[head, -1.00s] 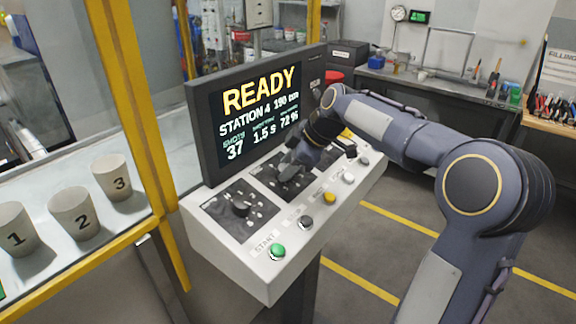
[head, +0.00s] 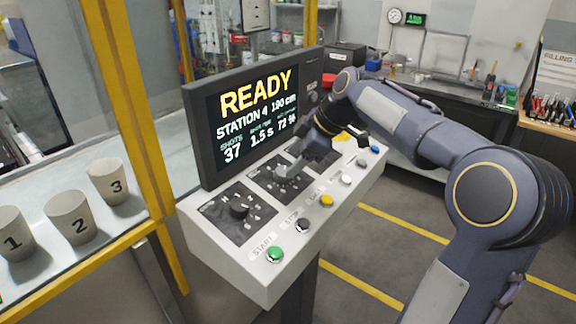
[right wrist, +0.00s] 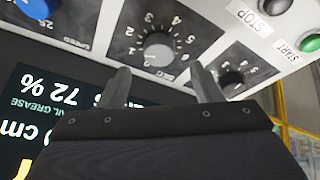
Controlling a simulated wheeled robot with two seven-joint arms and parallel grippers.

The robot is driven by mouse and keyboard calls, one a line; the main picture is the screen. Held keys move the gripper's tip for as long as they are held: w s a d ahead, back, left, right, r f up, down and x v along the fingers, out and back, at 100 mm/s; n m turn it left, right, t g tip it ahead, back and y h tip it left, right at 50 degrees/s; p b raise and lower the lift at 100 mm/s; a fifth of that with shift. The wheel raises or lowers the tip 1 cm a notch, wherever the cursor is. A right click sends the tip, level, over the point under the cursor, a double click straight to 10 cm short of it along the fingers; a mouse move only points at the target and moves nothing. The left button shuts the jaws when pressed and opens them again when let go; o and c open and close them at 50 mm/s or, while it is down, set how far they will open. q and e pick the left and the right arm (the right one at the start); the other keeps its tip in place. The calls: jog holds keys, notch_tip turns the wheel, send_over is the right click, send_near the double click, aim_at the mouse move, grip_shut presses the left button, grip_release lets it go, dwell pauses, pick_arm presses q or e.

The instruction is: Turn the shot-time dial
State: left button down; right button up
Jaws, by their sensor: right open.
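The shot-time dial is a grey round knob (right wrist: 159,47) on a black plate marked SEC, with numbers around it, in the right wrist view. In the head view its plate (head: 262,178) is the middle one on the console, and the knob is partly covered by my gripper. My right gripper (right wrist: 162,82) is open, with its two fingers apart on either side of the line to the knob; they look short of it and nothing is between them. In the head view the right gripper (head: 302,167) is just above this plate. My left gripper is not in view.
The screen (head: 258,108) reads READY, Station 4, 190 cm, 1.5 s, 72 %. A nearer black dial (head: 239,211), a green START button (head: 275,255) and several other buttons share the sloped console. Numbered cups (head: 69,217) stand left behind a yellow frame (head: 150,130).

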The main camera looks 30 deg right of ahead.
jog(key=v, duration=0.3)
jog(key=shift+d, duration=0.1)
jog(key=shift+s, duration=0.1)
dwell(0.3)
